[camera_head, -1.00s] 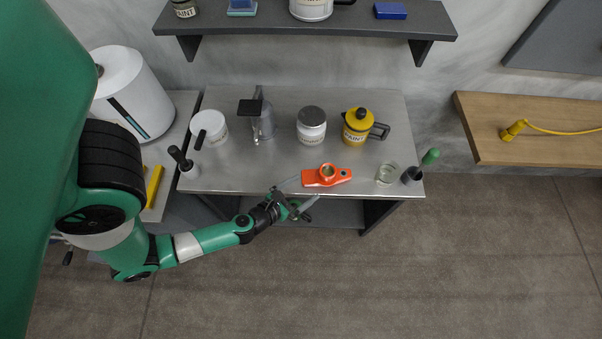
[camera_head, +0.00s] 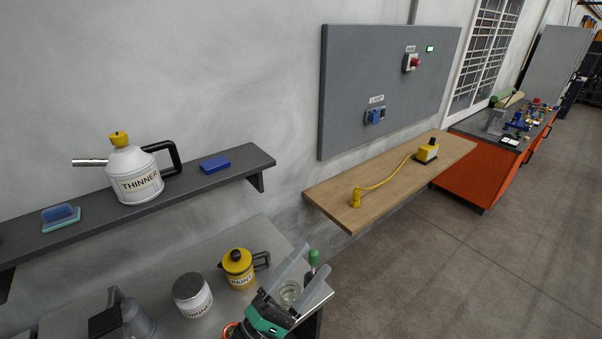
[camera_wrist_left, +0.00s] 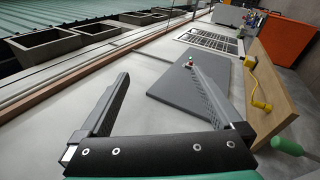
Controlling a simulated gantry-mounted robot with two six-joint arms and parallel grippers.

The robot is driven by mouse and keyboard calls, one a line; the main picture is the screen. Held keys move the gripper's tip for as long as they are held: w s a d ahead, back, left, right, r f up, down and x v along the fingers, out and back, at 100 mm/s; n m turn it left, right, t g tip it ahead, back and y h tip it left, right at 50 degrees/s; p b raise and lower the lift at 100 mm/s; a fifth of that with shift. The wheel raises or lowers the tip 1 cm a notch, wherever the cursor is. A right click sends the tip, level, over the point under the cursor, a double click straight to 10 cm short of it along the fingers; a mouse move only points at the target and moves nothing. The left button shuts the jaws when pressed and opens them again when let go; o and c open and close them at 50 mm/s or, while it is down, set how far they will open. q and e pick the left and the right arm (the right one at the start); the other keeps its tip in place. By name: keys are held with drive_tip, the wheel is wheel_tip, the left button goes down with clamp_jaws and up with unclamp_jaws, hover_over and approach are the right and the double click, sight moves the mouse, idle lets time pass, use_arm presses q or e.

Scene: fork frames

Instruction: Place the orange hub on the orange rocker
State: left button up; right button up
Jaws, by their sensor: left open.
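A small piece of the orange part, the rocker by its earlier look (camera_head: 229,330), shows at the bottom edge of the head view, beside my left gripper; most of it is cut off or hidden. I cannot pick out a separate orange hub in either current view. My left gripper (camera_head: 318,268) is open above the metal table's right front corner, its grey fingers pointing up and right. In the left wrist view the open fingers (camera_wrist_left: 157,70) have nothing between them. My right gripper is not in view.
A wooden shelf (camera_head: 390,175) holds a yellow plug and cable. A distant orange workbench (camera_head: 480,172) carries several small parts. Floor is free right.

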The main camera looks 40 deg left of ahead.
use_arm(q)
drive_tip(key=s+d+r+m+t+h, duration=0.1)
drive_tip(key=d+r+m+h, duration=0.2)
drive_tip(key=r+m, duration=0.85)
drive_tip(key=s+d+r+m+t+h, duration=0.1)
drive_tip(key=d+r+m+h, duration=0.25)
drive_tip(key=r+m, duration=0.85)
drive_tip(key=s+a+r+n+t+y, duration=0.1)
drive_tip(key=s+r+y, duration=0.1)
drive_tip(key=r, duration=0.3)
drive_tip(key=s+a+r+n+t+y, duration=0.1)
drive_tip(key=s+r+y, duration=0.1)
drive_tip(key=r, duration=0.3)
drive_tip(key=shift+s+a+r+y, duration=0.15)
drive_tip(key=shift+a+r+y, duration=0.1)
drive_tip(key=shift+y, duration=0.6)
wheel_tip(320, 180, up, 18)
drive_tip(key=p, duration=1.8)
drive_tip(key=shift+r+p, duration=0.25)
drive_tip(key=shift+p, duration=0.1)
